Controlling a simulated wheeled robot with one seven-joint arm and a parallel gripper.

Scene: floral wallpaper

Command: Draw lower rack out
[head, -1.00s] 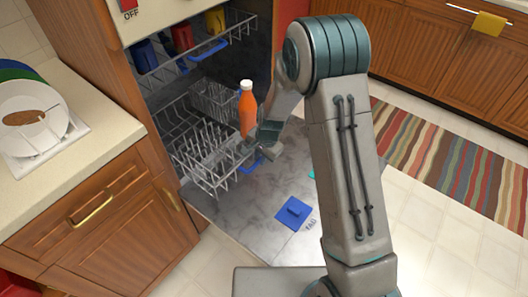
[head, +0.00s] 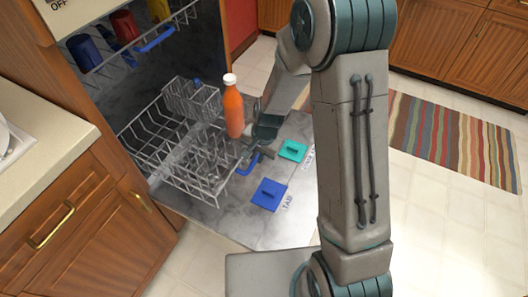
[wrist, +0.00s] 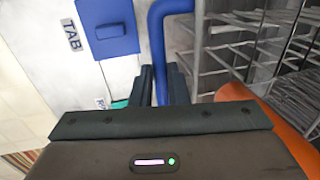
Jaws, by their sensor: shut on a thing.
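The lower rack (head: 180,165) is a grey wire basket in the open dishwasher, standing partly out over the lowered door. Its blue handle (head: 249,163) is at the front right end; it also shows in the wrist view (wrist: 157,45) as a thick blue bar. My gripper (head: 247,150) is at this handle, and its dark fingers (wrist: 160,85) are shut on the bar. The palm hides part of the fingers. An orange bottle with a white cap (head: 233,108) stands upright at the rack's front, beside my gripper.
The open door (head: 215,215) lies flat, with a blue tab (head: 268,195) and a teal tab (head: 292,150) on it. The upper rack (head: 120,50) holds several coloured cups. A counter with cabinets (head: 75,215) is at left. Tiled floor (head: 440,220) is clear at right.

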